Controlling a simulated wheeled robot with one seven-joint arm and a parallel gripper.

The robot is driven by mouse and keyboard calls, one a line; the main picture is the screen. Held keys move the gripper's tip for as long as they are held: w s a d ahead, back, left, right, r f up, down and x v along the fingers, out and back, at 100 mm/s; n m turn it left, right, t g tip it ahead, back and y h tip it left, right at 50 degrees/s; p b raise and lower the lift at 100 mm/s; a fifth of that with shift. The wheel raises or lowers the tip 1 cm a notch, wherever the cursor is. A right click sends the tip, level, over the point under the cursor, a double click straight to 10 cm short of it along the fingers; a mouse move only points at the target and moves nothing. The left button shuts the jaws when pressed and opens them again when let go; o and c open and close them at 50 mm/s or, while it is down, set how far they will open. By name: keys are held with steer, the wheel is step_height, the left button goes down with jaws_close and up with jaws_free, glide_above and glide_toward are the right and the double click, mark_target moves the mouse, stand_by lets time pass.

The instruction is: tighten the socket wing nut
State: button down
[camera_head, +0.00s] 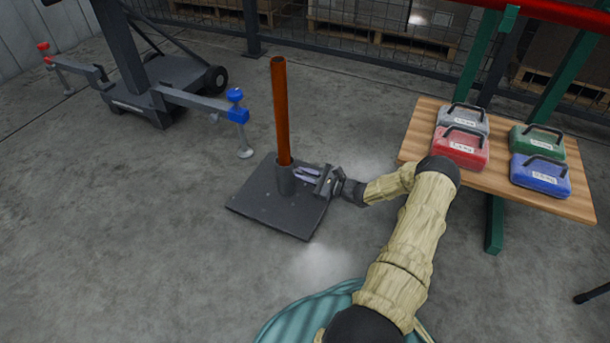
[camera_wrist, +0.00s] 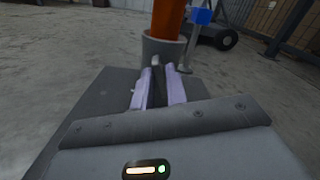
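A dark socket (camera_head: 284,180) on a flat square base plate (camera_head: 270,210) stands on the floor, with an orange-brown pole (camera_head: 280,110) upright in it. My gripper (camera_head: 298,173) reaches in from the right, low beside the socket. In the wrist view, the two pale lilac fingers (camera_wrist: 160,72) point at the socket (camera_wrist: 163,48), with a dark gap between them. A small grey piece (camera_wrist: 155,60) shows at the fingertips against the socket; it may be the wing nut. I cannot tell whether the fingers grip it.
A wooden table (camera_head: 480,178) at the right holds grey, red, green and blue handled cases. A wheeled stand (camera_head: 165,90) with outrigger legs is at the upper left; its blue-topped foot (camera_head: 237,112) is near the pole. Mesh fencing runs behind. Floor left of the plate is clear.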

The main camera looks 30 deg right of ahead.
steer(key=shift+r+p, duration=0.1)
steer(key=shift+p, duration=0.2)
steer(key=m+p, duration=0.3)
steer(key=shift+d, duration=0.1)
steer(key=c, duration=1.6)
jaws_free()
steer(key=shift+o, duration=0.2)
steer(key=shift+s, duration=0.1)
